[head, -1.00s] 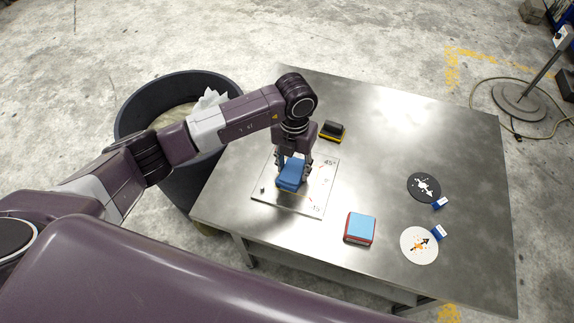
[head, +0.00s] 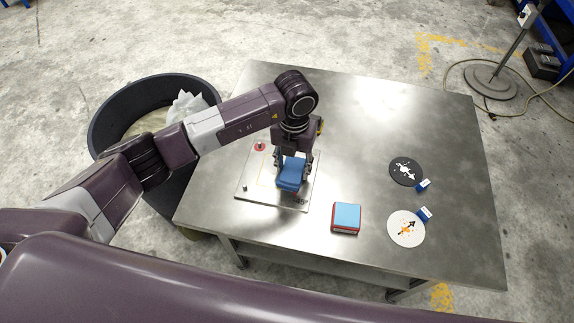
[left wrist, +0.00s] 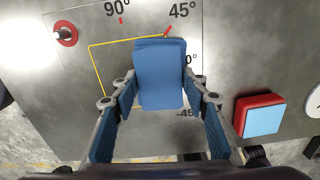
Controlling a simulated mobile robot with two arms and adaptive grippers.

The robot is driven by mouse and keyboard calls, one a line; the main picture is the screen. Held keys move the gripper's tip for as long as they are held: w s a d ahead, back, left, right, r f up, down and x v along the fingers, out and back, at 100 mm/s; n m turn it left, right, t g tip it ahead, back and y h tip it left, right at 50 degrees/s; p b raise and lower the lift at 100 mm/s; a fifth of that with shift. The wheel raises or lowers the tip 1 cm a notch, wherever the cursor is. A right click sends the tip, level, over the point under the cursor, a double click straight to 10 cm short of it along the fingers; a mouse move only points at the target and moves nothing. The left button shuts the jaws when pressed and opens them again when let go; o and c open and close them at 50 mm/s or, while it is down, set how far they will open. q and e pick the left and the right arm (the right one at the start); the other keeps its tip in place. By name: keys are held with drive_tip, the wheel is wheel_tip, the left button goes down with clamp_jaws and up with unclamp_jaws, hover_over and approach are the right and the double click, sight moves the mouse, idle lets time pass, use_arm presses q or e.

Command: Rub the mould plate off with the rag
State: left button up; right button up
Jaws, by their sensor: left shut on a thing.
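The mould plate (head: 257,188) is a pale square sheet lying on the metal table. Its printed angle marks and yellow outline show in the left wrist view (left wrist: 75,75). The rag (head: 291,175) is a folded blue cloth over the right part of the plate, near the angle marks. My left gripper (head: 294,163) points down and is shut on the rag, with a finger on each side of it, as the left wrist view also shows (left wrist: 160,83). The rag hides the plate under it; I cannot tell how firmly it touches. My right gripper is not in view.
A red block with a light blue top (head: 346,216) stands right of the plate. A black disc (head: 405,171) and a white disc (head: 406,229), each with a blue tag, lie further right. A dark bin (head: 110,115) stands left of the table (head: 350,100). The far table is clear.

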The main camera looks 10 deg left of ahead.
sight(266, 170)
use_arm(q)
drive_tip(key=shift+a, duration=1.35)
drive_tip(key=shift+w+a, duration=0.1)
drive_tip(key=shift+a, duration=2.4)
wheel_tip(266, 170, up, 7)
drive_tip(key=p, duration=0.5)
